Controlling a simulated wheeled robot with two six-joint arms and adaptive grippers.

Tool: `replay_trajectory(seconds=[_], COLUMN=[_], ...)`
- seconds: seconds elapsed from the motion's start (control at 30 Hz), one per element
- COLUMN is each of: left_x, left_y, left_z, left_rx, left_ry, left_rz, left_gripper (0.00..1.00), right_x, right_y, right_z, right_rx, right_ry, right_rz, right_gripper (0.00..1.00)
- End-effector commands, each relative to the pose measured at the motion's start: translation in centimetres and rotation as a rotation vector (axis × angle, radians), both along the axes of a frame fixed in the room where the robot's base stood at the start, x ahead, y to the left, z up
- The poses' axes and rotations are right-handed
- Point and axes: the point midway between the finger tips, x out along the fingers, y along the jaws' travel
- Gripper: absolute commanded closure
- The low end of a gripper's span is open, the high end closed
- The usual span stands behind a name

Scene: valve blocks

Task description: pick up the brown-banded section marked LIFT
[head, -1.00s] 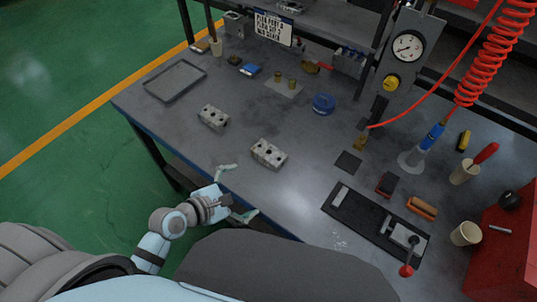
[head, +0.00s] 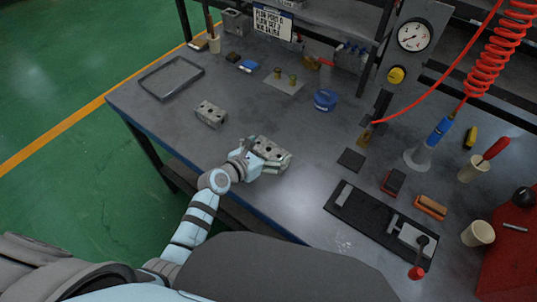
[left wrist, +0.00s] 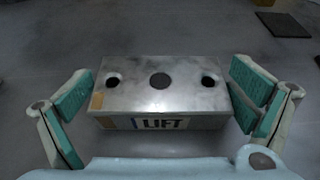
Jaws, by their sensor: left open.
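The section marked LIFT (left wrist: 160,98) is a grey metal block with three round holes in its top. Its front face carries a white LIFT label, and a small brown patch shows at its left front edge in the left wrist view. In the head view the block (head: 273,151) sits on the bench, partly covered by my gripper. My left gripper (head: 265,157) is open, with one finger on each side of the block. In the left wrist view the fingers (left wrist: 160,85) have teal pads, with narrow gaps to the block's ends. My right gripper is not in view.
A second holed metal block (head: 211,113) stands on the bench to the left. An empty grey tray (head: 171,77) lies at the far left. A blue round item (head: 325,100) sits behind the LIFT block. A black fixture plate (head: 360,211) lies to the right.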

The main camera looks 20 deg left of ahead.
Motion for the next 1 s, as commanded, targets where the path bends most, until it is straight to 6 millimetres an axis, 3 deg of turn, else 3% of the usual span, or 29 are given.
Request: replay_trajectory(seconds=[0.17, 0.5, 0.8, 1.0], left_x=[0.0, -0.1, 0.0, 0.0], left_y=[0.0, 0.0, 0.0, 0.0], left_z=[0.1, 0.1, 0.6, 3.9], left_rx=[0.000, 0.000, -0.001, 0.000], left_ry=[0.000, 0.000, -0.002, -0.005], left_rz=[0.000, 0.000, 0.000, 0.000], left_gripper=[0.03, 0.58, 0.58, 0.58], right_x=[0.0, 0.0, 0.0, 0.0], right_y=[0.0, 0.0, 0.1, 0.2], right_z=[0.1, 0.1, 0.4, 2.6], right_rx=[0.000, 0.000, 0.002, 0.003], right_ry=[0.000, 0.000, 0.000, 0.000], right_rz=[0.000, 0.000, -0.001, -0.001], right_gripper=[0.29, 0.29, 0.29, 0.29])
